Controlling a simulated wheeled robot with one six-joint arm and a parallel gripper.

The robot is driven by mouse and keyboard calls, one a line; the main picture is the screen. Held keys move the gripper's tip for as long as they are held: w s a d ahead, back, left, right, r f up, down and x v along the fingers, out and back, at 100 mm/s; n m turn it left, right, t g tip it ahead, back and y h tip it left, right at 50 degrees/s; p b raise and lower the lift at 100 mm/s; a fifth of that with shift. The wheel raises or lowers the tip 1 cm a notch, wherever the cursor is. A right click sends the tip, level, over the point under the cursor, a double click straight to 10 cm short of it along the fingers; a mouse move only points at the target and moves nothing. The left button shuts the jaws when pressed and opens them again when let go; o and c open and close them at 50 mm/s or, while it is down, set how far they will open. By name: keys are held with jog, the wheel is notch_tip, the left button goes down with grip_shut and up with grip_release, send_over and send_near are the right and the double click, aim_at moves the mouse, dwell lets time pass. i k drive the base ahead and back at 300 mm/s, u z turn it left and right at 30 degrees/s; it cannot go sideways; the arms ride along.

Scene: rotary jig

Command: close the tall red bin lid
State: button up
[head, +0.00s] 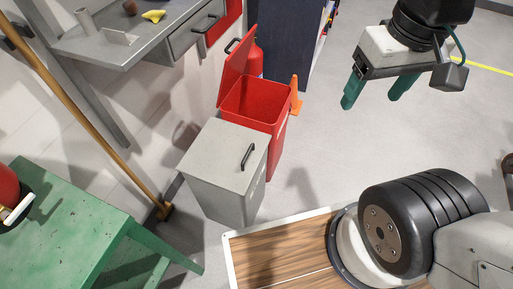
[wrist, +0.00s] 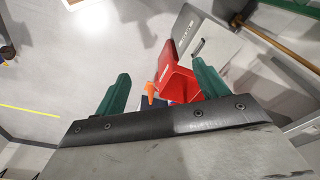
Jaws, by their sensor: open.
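The tall red bin (head: 260,107) stands open on the floor in the middle of the head view. Its red lid (head: 237,54) is tipped up and back, leaning on the left, hinge side. My gripper (head: 376,99) hangs to the right of the bin, apart from it, with its two green fingers spread and empty. In the wrist view the red bin (wrist: 178,88) shows beyond and between the green fingers of my gripper (wrist: 160,88). The lower part of the bin is partly hidden by the grey bin in the head view.
A grey bin with a black handle (head: 222,166) stands in front of the red bin. An orange cone (head: 296,94) and a red extinguisher (head: 254,58) are behind it. A grey workbench (head: 120,48) is at upper left, a green table (head: 75,225) at lower left.

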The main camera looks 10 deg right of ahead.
aim_at(235, 64)
jog(key=k, duration=0.5)
jog(key=z, duration=1.35)
jog(key=i, duration=0.7)
jog(key=u, duration=1.65)
jog(key=k, duration=0.6)
jog(key=u, duration=0.5)
jog(key=i, duration=1.2)
jog(key=z, duration=0.35)
